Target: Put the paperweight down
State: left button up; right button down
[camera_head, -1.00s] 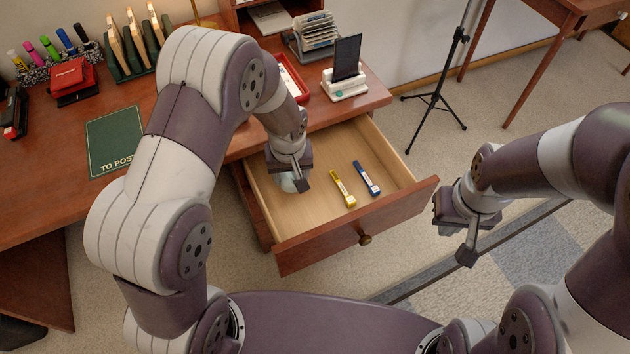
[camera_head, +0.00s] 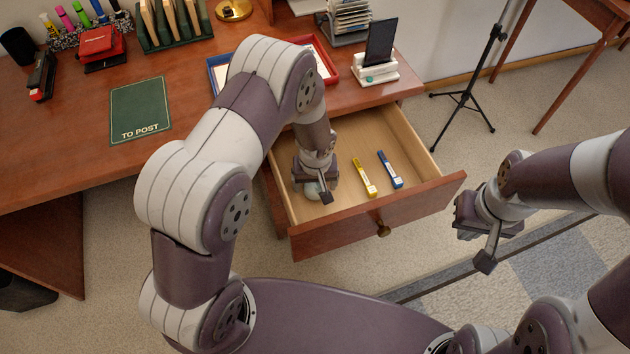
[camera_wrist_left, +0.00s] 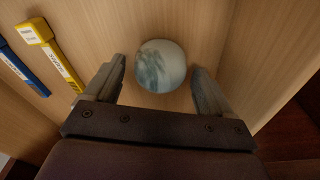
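The paperweight (camera_wrist_left: 160,66) is a pale, round, glassy ball with a blue-green pattern. It rests on the wooden floor of the open drawer (camera_head: 350,232), towards its left side. My left gripper (camera_wrist_left: 160,82) is open, with one finger on each side of the paperweight and a small gap showing on both sides. In the head view my left gripper (camera_head: 316,184) reaches down into the drawer, and the paperweight shows only partly beneath it (camera_head: 313,192). My right gripper (camera_head: 476,248) hangs open and empty to the right of the drawer front.
On the desk are a green "TO POST" mat (camera_head: 140,108), a phone stand (camera_head: 375,72) and a red tray (camera_head: 325,68). A tripod (camera_head: 465,98) stands behind right.

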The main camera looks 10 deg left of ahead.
aim_at(313, 190)
pick_arm(q)
jog(key=shift+r, duration=0.1)
jog(key=shift+r+p, duration=0.3)
jog(key=shift+r, duration=0.05)
notch_tip(313, 190, up, 12)
jog(key=s+p, duration=0.2)
jog(key=s+a+r+m, duration=0.4)
jog(key=s+a+r, duration=0.1)
jog(key=s+r, duration=0.4)
jog(key=s, duration=0.2)
jog(key=shift+s+a, duration=0.35)
jog(key=shift+a, duration=0.05)
